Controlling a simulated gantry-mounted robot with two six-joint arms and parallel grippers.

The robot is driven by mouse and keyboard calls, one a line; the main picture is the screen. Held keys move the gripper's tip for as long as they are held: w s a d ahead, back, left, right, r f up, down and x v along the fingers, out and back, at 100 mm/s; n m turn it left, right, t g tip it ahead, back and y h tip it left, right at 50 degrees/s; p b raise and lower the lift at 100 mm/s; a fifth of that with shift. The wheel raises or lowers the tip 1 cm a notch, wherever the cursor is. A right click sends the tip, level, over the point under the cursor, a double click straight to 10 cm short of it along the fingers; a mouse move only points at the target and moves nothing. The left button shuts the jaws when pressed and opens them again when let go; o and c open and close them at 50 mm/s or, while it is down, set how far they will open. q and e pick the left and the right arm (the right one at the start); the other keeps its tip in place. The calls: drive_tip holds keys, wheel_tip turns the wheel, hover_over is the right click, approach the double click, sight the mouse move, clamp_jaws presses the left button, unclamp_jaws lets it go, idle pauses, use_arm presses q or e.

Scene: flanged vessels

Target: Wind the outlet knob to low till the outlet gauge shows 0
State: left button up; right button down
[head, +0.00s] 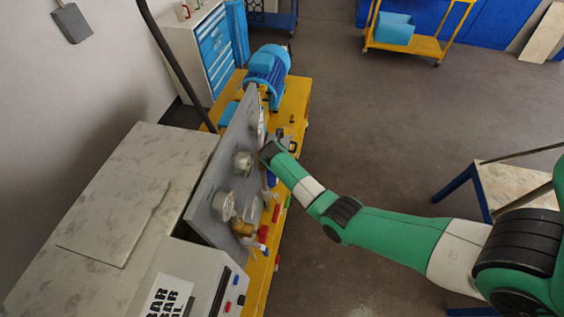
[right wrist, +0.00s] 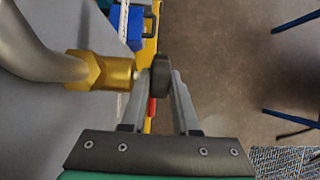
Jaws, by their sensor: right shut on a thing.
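A dark round knob (right wrist: 160,75) sits on the end of a brass fitting (right wrist: 100,72), which joins a thick grey pipe (right wrist: 35,45) in the right wrist view. My right gripper (right wrist: 159,84) is shut on this knob, with one finger on each side. In the head view my right arm reaches in from the right to the grey upright panel (head: 204,195), and its fingers are mostly hidden. Round gauges are on the panel, one near the middle (head: 243,162) and one lower (head: 223,205). Their dials face away, so I cannot read them. My left gripper is out of view.
A blue motor (head: 267,68) stands on the yellow bench (head: 295,100) behind the panel. Red and green small parts (head: 276,212) lie along the bench edge. A marble-topped block (head: 120,200) is at left.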

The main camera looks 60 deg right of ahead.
drive_tip(key=shift+a+f+h, duration=0.1)
drive_tip(key=shift+a+h, duration=0.1)
drive_tip(key=shift+h, duration=0.5)
drive_tip(key=shift+a+f+t+h+b, duration=0.15)
drive_tip(key=shift+t+h+b, duration=0.3)
drive_tip(key=shift+h, duration=0.35)
drive_tip(key=shift+f+h+b, duration=0.15)
drive_tip(key=shift+h+b, duration=0.75)
drive_tip(key=shift+b, duration=0.1)
drive_tip(key=shift+h+b, duration=0.5)
drive_tip(key=shift+b, duration=0.05)
drive_tip(key=c, duration=0.9)
unclamp_jaws()
drive_tip(key=shift+s, duration=0.1)
drive_tip(key=shift+c, duration=0.2)
drive_tip(key=shift+a, duration=0.1)
drive_tip(key=v, duration=1.1)
drive_tip(key=shift+s+a+r+p, duration=0.2)
drive_tip(key=shift+r+p, duration=0.1)
drive_tip(key=shift+p, duration=0.05)
